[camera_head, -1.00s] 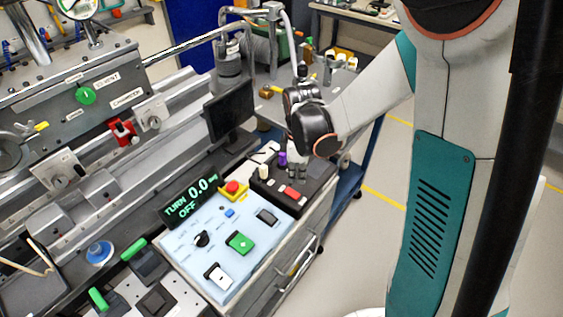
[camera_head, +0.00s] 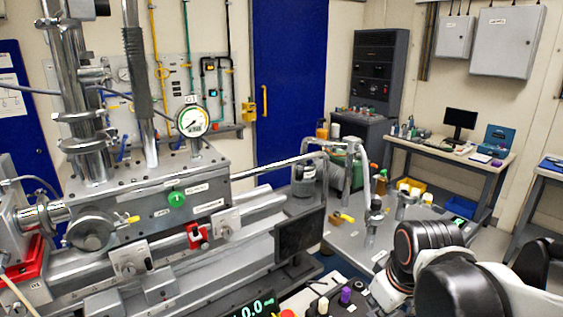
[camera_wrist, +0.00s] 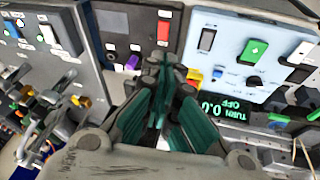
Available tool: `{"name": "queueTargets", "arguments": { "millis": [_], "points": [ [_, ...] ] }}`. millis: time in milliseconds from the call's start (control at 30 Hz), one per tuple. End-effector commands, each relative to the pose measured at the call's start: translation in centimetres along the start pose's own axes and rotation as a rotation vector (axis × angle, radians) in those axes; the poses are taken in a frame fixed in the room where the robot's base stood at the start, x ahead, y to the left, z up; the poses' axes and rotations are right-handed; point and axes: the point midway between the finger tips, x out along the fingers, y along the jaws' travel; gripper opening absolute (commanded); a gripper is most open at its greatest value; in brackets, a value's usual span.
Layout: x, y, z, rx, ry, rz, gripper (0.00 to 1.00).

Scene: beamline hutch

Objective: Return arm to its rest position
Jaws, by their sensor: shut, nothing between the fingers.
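My arm (camera_head: 440,265) shows at the lower right of the head view, with its black and white links bent beside the bench. My gripper is out of clear sight there. In the wrist view my gripper (camera_wrist: 165,64) has its dark teal fingers brought together, with nothing between them. The fingertips appear over the edge between a dark button box (camera_wrist: 137,35) and the pale blue control panel (camera_wrist: 227,42). I cannot tell how far above them the fingertips are.
A metal beamline assembly (camera_head: 150,200) with a gauge (camera_head: 192,121) fills the left. A dark monitor (camera_head: 300,235) stands near my arm. A grey cart (camera_head: 345,238) with bottles and fittings is behind it. Open floor is visible between the cart and the desk (camera_head: 455,155).

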Motion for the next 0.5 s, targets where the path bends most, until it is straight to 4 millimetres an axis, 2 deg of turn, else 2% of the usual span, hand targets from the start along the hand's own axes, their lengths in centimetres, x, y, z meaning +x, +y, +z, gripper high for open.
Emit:
{"name": "queueTargets", "arguments": {
  "millis": [200,500],
  "points": [
    [-3.3,-1.1,2.2,0.203,0.102,0.041,0.00],
    [-5.7,-2.3,4.4,0.432,0.227,0.062,0.00]
  ]
}}
